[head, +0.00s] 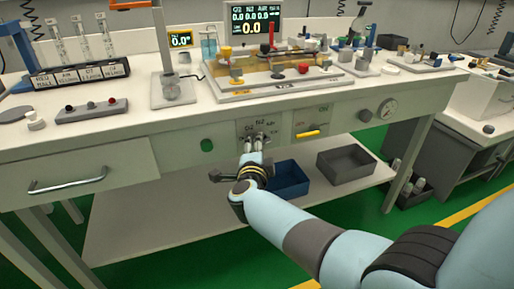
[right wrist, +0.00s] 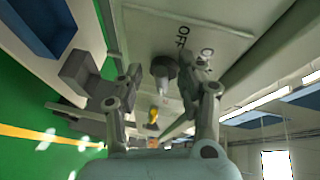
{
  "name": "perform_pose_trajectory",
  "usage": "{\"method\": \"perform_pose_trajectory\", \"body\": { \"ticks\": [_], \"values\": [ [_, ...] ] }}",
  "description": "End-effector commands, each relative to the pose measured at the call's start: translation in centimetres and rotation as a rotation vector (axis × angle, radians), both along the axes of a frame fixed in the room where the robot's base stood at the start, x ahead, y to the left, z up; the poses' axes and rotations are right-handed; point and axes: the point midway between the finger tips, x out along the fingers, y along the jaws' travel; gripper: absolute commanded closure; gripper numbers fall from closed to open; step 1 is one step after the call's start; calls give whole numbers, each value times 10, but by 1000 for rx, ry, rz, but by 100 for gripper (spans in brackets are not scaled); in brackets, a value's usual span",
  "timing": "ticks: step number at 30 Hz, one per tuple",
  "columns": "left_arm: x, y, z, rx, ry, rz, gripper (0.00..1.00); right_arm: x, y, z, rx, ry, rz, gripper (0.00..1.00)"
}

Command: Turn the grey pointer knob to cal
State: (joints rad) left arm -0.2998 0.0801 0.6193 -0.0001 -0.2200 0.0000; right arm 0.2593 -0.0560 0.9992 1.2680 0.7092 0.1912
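The grey pointer knob (right wrist: 163,69) sticks out from a pale panel (right wrist: 215,40) in the right wrist view. The panel carries the word OFF and a second label, partly hidden and too blurred to read. My right gripper (right wrist: 161,80) is open with its fingers on either side of the knob. A gap shows on the left side; I cannot tell whether the right fingertip touches it. In the head view my right gripper (head: 257,141) reaches the labelled panel (head: 246,127) on the bench front and mostly hides the knob. My left gripper is not in view.
A yellow handle (head: 308,133) sits on the panel just right of my gripper. A blue bin (head: 290,180) and a grey bin (head: 346,163) stand on the shelf below.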

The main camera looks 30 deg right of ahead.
Motion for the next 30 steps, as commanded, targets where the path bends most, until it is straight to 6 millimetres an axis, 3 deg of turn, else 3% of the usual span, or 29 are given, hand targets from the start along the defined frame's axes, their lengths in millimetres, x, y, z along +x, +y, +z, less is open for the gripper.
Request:
{"method": "perform_pose_trajectory", "body": {
  "ticks": [5, 17, 30],
  "values": [
    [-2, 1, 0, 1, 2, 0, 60, -7, 5, 0, 0, 0, 1, 62],
    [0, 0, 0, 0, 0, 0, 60, -55, 43, 7, 2, 1, 0, 62],
    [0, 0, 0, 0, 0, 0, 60, -59, 46, 9, 0, 0, 0, 62]
  ]
}}
